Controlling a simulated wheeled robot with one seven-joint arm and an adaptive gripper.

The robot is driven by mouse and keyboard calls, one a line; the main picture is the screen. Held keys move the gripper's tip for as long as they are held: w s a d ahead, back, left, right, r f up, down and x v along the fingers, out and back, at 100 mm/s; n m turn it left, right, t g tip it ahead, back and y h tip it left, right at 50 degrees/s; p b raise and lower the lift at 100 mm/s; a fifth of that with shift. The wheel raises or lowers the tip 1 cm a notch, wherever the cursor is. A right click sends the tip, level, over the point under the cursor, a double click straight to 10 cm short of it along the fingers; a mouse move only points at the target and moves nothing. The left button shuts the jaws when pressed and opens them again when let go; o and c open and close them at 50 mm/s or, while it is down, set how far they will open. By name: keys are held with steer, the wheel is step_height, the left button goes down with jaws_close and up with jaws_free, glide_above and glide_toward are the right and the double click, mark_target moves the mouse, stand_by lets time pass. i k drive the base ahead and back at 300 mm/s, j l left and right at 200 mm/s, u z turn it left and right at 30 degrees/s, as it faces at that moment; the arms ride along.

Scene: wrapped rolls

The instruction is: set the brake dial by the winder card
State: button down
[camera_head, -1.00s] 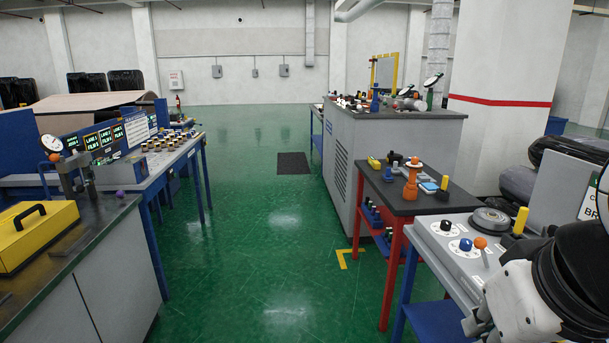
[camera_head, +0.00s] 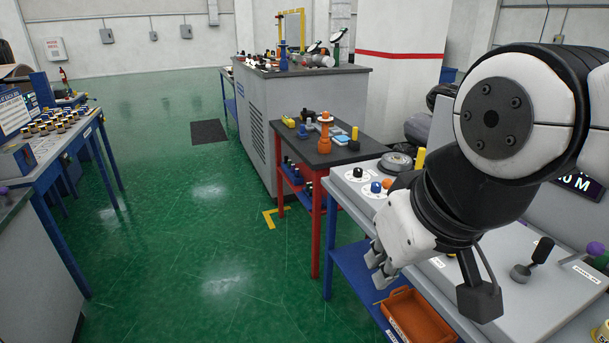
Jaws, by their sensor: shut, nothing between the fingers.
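The grey console (camera_head: 530,240) at the right carries a black knob (camera_head: 357,173) on a white dial plate and a blue knob (camera_head: 376,187) on another. I cannot read which one is the brake dial. My arm hides much of the console's middle. No winder card can be made out; a dark display (camera_head: 578,186) ending in "0 M" is partly hidden behind my arm.
An orange tray (camera_head: 418,318) sits on the blue shelf below my gripper. A black lever (camera_head: 535,258) and a purple knob (camera_head: 596,248) stand on the console's right. A red-legged table (camera_head: 330,155) adjoins it at the back. The green floor (camera_head: 190,250) at left is clear.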

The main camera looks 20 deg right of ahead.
mark_target(358, 173)
steer(key=z, duration=1.35)
steer(key=i+j, duration=0.4)
steer(key=i+j+z, duration=0.1)
steer(key=i+j, duration=0.3)
steer(key=j, duration=0.2)
steer(key=i+j+z, duration=0.1)
steer(key=i+j, duration=0.3)
steer(key=j, duration=0.15)
steer(key=i+j, duration=0.4)
steer(key=j, duration=0.15)
